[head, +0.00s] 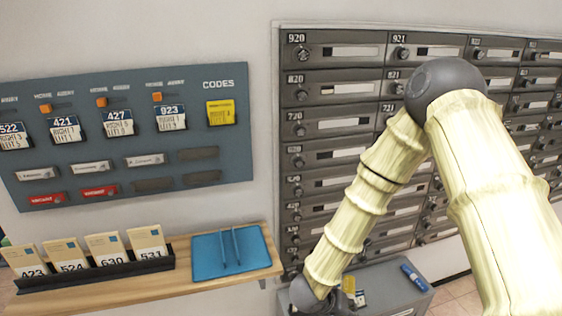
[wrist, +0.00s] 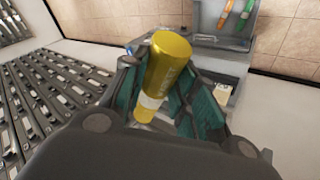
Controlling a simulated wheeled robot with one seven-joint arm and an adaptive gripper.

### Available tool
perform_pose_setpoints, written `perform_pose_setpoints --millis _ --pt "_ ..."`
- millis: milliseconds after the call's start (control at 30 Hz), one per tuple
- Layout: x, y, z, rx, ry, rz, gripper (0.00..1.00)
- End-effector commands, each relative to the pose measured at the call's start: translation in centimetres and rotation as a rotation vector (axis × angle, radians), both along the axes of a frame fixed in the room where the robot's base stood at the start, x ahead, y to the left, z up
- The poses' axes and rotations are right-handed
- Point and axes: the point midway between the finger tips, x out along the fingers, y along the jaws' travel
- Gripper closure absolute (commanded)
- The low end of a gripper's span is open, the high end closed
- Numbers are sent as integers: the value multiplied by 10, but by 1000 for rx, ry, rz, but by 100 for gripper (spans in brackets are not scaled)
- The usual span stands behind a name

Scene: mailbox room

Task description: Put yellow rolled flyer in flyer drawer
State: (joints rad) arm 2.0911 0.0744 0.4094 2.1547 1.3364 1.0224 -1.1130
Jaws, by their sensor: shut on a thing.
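The yellow rolled flyer (wrist: 169,66) with a white band stands between the teal-padded fingers in the wrist view. My gripper (wrist: 165,90) is shut on it, holding it by its lower part, with the yellow end sticking out past the fingers. In the head view my arm hides most of the gripper, low at the picture's bottom. A small yellow patch (head: 349,286) shows beside it; I cannot tell whether it is the flyer. A grey open compartment (wrist: 207,41) with an orange and a green item lies beyond the flyer in the wrist view; I cannot tell whether it is the flyer drawer.
A grey cabinet (head: 408,302) with a blue item (head: 413,277) on top stands below the mailbox wall (head: 345,61). A wooden shelf (head: 190,275) holds a card rack (head: 95,270) and a blue folder (head: 205,262). A codes board (head: 215,145) hangs above.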

Motion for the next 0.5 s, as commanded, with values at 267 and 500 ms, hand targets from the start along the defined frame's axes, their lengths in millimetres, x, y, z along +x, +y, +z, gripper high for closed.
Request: perform_pose_setpoints --millis 267,500 --pt "3 3 -33 1 -5 9 99" --pt "3 2 -70 2 -5 10 99"
